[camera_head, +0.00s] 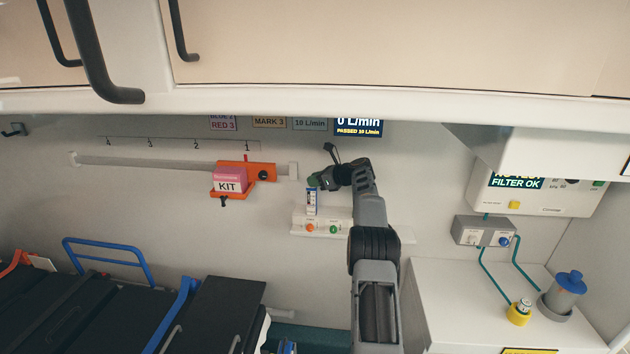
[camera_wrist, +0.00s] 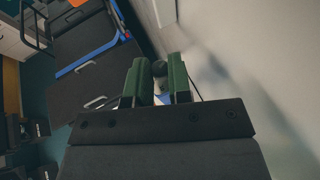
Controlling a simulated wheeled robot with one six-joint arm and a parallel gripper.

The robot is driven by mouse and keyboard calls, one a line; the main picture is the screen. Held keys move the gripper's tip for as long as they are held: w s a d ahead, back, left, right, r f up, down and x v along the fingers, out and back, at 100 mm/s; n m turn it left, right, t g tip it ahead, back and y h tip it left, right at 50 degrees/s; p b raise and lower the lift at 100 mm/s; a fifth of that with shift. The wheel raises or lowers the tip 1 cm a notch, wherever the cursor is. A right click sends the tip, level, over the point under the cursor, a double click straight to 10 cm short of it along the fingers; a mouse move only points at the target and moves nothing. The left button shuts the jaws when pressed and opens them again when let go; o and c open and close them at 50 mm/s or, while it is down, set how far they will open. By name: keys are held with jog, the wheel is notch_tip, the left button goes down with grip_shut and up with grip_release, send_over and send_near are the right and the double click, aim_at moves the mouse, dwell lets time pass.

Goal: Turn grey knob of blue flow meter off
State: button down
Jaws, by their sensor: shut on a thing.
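The blue flow meter (camera_head: 311,203) stands upright on a small white wall shelf, with a blue and white scale on its front. My gripper (camera_head: 319,182) is at its upper end, reaching in from the right. In the wrist view my gripper's green finger pads (camera_wrist: 159,82) are on either side of a rounded grey knob (camera_wrist: 160,68) and shut on it. In the head view the knob is hidden by the fingers.
An orange outlet (camera_head: 310,228) and a green outlet (camera_head: 333,229) sit below the meter. An orange rail bracket with a pink KIT box (camera_head: 229,181) is to the left. A grey valve box (camera_head: 484,232) with hoses is to the right. The overhead cabinet edge is above.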

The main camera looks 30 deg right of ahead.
jog(key=c, duration=1.1)
grip_release()
jog(key=shift+o, duration=0.2)
jog(key=b+v, duration=0.3)
jog(key=v, duration=1)
jog(key=shift+s+d+r, duration=0.15)
jog(key=shift+s+r, duration=0.05)
jog(key=shift+s, duration=0.05)
jog(key=shift+b, duration=0.3)
